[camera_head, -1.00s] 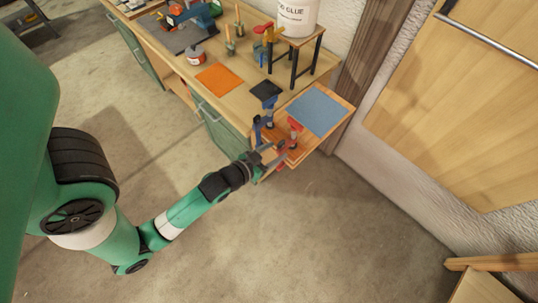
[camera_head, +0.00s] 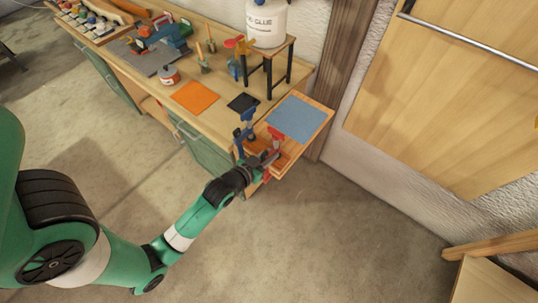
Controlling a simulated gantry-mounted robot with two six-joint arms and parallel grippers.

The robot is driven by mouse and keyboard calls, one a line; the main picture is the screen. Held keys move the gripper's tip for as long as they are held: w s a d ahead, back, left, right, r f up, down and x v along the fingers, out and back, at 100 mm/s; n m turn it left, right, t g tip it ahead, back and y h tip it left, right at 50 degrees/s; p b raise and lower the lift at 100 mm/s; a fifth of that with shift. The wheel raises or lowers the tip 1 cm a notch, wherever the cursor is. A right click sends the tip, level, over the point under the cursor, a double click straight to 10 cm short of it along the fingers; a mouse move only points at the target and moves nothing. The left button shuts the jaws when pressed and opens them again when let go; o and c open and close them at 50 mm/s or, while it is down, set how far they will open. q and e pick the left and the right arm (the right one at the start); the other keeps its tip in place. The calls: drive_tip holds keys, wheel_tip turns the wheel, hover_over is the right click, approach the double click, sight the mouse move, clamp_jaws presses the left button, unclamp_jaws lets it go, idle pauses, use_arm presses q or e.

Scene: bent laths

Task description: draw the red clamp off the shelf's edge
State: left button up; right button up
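The red clamp (camera_head: 276,133) is at the front edge of the small wooden shelf (camera_head: 307,143), its red top above the board. My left gripper (camera_head: 266,159) is at the shelf's front edge, right by the clamp's lower part. The gripper is small here and overlaps the clamp, so I cannot tell whether its fingers are closed on it. My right gripper is out of view.
A blue clamp (camera_head: 247,116) stands close left of the red one. A blue mat (camera_head: 294,119) lies on the shelf. The workbench (camera_head: 218,118) holds an orange mat (camera_head: 194,97), a black mat (camera_head: 243,102) and a glue bucket (camera_head: 266,22) on a stand.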

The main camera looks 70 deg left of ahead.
use_arm(q)
clamp_jaws()
drive_tip(key=shift+r, duration=0.1)
drive_tip(key=s+d+p, duration=0.1)
drive_tip(key=s+d, duration=0.4)
drive_tip(key=s, duration=0.3)
drive_tip(key=shift+s, duration=0.3)
idle(0.8)
drive_tip(key=shift+r, duration=0.1)
